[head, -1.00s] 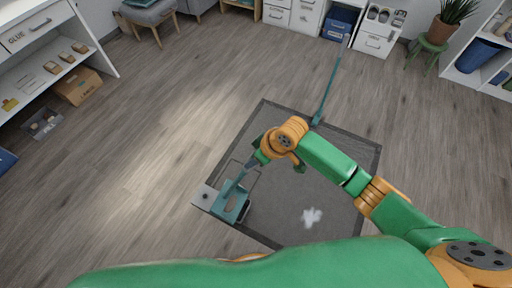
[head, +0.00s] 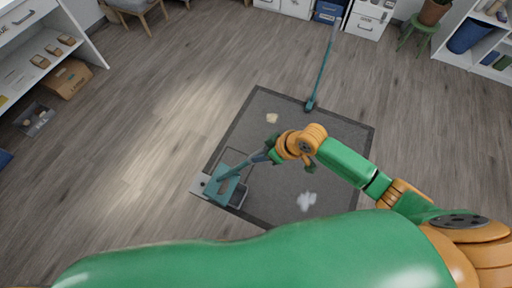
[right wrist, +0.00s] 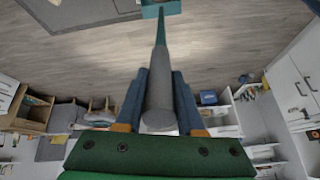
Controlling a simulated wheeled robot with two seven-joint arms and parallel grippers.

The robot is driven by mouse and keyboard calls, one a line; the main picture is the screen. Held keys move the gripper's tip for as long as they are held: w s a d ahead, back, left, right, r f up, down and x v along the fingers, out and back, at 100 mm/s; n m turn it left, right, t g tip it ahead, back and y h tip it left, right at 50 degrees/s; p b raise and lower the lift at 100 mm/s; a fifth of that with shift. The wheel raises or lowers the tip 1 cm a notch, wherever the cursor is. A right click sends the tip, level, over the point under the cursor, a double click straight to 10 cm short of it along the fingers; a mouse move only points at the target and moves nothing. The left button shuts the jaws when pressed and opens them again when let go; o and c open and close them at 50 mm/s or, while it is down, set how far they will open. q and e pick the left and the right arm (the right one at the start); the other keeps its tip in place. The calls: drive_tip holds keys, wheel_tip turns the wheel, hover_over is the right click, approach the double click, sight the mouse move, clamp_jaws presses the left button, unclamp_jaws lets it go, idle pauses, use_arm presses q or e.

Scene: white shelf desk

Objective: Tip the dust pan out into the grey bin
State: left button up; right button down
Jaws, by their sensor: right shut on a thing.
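My right gripper (head: 265,156) is shut on the handle of the teal dust pan (head: 226,188). In the right wrist view the two blue fingers of this gripper (right wrist: 160,78) close around the grey handle end (right wrist: 160,108), and the teal pan (right wrist: 160,9) shows at the top edge. The pan is over a dark-rimmed box form that looks like the grey bin (head: 251,168), on the left part of the rug. The pan hides part of it. I cannot tell what the pan holds or its exact tilt. My left gripper is out of view.
A white fluff clump (head: 306,201) and a tan clump (head: 272,118) lie on the dark grey rug (head: 345,150). An open box (head: 35,120) and a cardboard box (head: 67,78) are far left. Wooden floor is clear between.

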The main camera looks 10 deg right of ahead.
drive_tip(key=shift+s+d+f, duration=0.1)
drive_tip(key=shift+s+d, duration=0.5)
drive_tip(key=shift+d, duration=0.2)
drive_tip(key=shift+s+d+f, duration=0.1)
drive_tip(key=shift+s+d, duration=0.5)
drive_tip(key=shift+d, duration=0.2)
drive_tip(key=shift+a, duration=0.1)
drive_tip(key=shift+w+a, duration=0.3)
drive_tip(key=shift+w, duration=0.05)
drive_tip(key=shift+t+y, duration=0.5)
drive_tip(key=shift+y, duration=0.1)
drive_tip(key=shift+s+d+f+b, duration=0.3)
drive_tip(key=shift+s+d, duration=0.25)
drive_tip(key=shift+d, duration=0.2)
drive_tip(key=shift+s+d+f+b, duration=0.3)
drive_tip(key=shift+s+d, duration=0.2)
drive_tip(key=shift+d, duration=0.2)
drive_tip(key=shift+s+d+f+b, duration=0.2)
drive_tip(key=shift+s+d+b, duration=0.1)
drive_tip(key=shift+s+d, duration=0.35)
